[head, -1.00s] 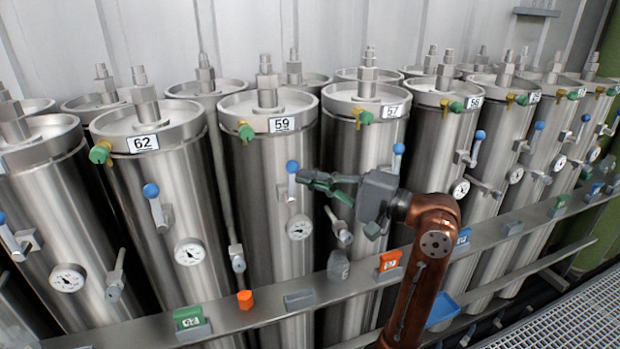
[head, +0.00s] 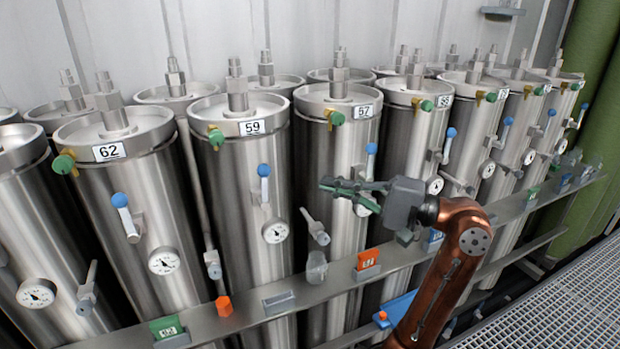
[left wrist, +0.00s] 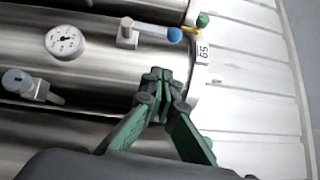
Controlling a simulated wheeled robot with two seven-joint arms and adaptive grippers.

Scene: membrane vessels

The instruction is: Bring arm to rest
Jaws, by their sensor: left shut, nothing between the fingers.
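My left gripper (head: 350,187) has green fingers and a dark grey body on a copper-coloured arm. It points left in the head view, in front of the steel vessel labelled 57 (head: 345,140). In the left wrist view its fingertips (left wrist: 160,82) are together with nothing between them. Behind them lies the vessel labelled 59 (left wrist: 100,70), with a gauge and a blue-tipped valve handle (left wrist: 174,35). My right gripper is in neither view.
A row of steel vessels stands along the wall. A metal rail (head: 245,318) runs before them, bearing a green tag (head: 166,327), an orange cap (head: 224,306), a clear-grey piece (head: 316,267) and an orange tag (head: 367,259). A blue tray (head: 400,307) sits lower. Grating (head: 540,300) lies at right.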

